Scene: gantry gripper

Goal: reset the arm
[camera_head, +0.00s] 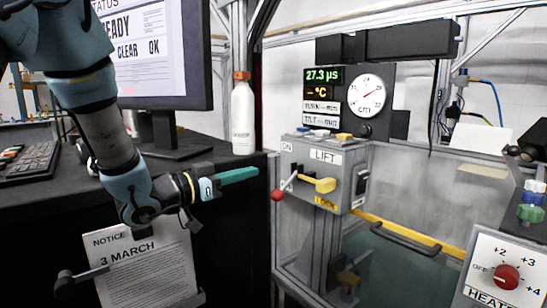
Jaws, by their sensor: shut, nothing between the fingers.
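My arm enters from the upper left and bends at a low joint, its blue and grey links in front of the dark desk. My gripper (238,175) has green fingers that point right and slightly up. The fingers lie together with nothing between them. They are in the air, left of the grey LIFT box (310,158) and apart from it. A lever with a red ball (277,195) on the box is a short way right of and below the fingertips.
A monitor (160,50) and keyboard (28,163) stand on the black desk, with a white bottle (243,118) at its right corner. A notice sheet (145,265) hangs below my arm. A yellow handle (318,183) juts from the LIFT box. A heater panel (505,275) is lower right.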

